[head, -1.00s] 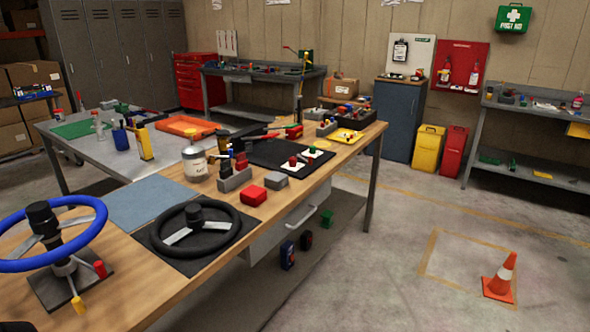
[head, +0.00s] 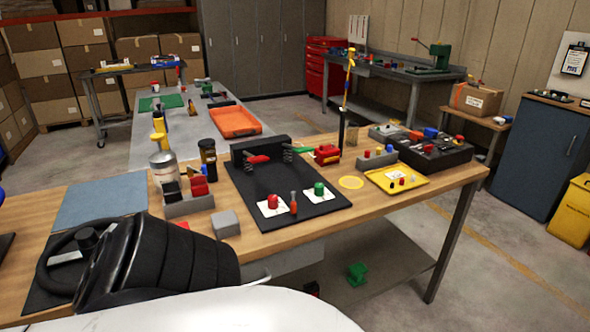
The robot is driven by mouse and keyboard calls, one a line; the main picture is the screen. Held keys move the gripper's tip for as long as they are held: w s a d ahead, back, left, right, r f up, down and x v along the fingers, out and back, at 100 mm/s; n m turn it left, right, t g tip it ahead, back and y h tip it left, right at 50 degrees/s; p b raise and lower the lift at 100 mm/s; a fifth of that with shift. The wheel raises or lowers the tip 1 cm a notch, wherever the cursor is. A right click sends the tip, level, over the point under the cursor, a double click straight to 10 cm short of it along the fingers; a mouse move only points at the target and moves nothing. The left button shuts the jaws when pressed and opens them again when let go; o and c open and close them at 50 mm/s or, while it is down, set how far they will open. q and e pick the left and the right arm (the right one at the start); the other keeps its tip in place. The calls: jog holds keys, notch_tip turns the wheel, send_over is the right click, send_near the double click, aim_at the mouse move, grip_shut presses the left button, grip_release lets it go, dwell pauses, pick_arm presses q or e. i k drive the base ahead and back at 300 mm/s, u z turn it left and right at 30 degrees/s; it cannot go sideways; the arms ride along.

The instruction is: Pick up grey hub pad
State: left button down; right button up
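A grey block with a flat top, which looks like the grey hub pad (head: 225,223), sits on the wooden bench top (head: 290,245) near its front edge. It stands just right of my black arm link and left of the black mat (head: 262,205). Only a sliver of a red block (head: 183,225) shows behind my arm link, left of the grey pad. Neither of my grippers shows in the head view. My black arm link and a white part of my body cover the lower left foreground.
A grey holder (head: 190,208) with red and black pieces stands behind the grey pad. The mat bears a red knob (head: 272,201) and a green knob (head: 319,189) on white cards. A black steering wheel (head: 62,252) is partly hidden at left. A yellow tray (head: 398,180) lies farther right.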

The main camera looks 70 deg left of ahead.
aim_at(226, 224)
jog(key=i, duration=0.65)
jog(key=u, duration=2.95)
